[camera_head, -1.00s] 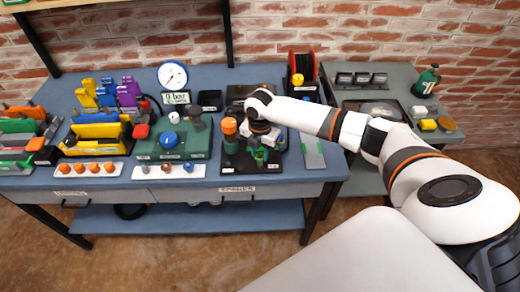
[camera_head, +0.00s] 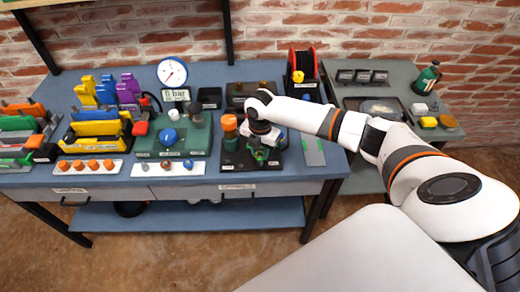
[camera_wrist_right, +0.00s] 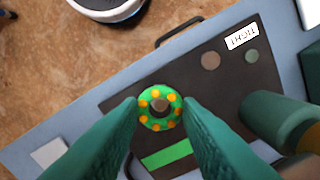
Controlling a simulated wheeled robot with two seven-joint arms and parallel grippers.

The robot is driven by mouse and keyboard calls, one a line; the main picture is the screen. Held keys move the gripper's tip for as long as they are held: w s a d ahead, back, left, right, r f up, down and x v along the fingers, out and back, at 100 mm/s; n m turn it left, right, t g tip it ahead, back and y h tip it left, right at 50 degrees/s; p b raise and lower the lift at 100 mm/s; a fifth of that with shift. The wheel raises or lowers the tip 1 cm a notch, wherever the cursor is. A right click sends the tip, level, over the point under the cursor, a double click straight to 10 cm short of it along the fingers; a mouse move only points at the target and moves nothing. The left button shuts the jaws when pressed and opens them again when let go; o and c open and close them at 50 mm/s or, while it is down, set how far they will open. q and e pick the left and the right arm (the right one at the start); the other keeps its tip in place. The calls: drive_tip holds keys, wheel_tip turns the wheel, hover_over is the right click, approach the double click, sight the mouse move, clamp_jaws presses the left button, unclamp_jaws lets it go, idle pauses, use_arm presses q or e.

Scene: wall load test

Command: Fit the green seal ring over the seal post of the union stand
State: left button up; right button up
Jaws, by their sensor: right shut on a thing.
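The green seal ring (camera_wrist_right: 145,119) has orange dots and sits between the two teal fingertips of my right gripper (camera_wrist_right: 160,108), which is shut on it. A brown-grey round post top (camera_wrist_right: 159,105) shows through the ring's hole; I cannot tell how far the ring is over it, or whether it is. The union stand is a dark plate (camera_wrist_right: 120,100) below the ring, with a label. In the head view my right gripper (camera_head: 262,150) is over the stand plate (camera_head: 236,163), and the ring is too small to make out clearly. My left gripper is not in view.
An orange-topped post (camera_head: 230,125) stands just left of my right gripper; a dark green cylinder (camera_wrist_right: 276,118) is close in the wrist view. A green base with a blue knob (camera_head: 169,136) is further left. A grey-green strip plate (camera_head: 313,150) lies to the right.

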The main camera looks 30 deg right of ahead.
drive_tip(key=shift+f+b, duration=0.35)
drive_tip(key=shift+f, duration=0.35)
drive_tip(key=o, duration=1.3)
drive_tip(key=shift+r, duration=0.1)
wheel_tip(320, 180, up, 8)
drive_tip(key=p, duration=0.8)
idle(0.6)
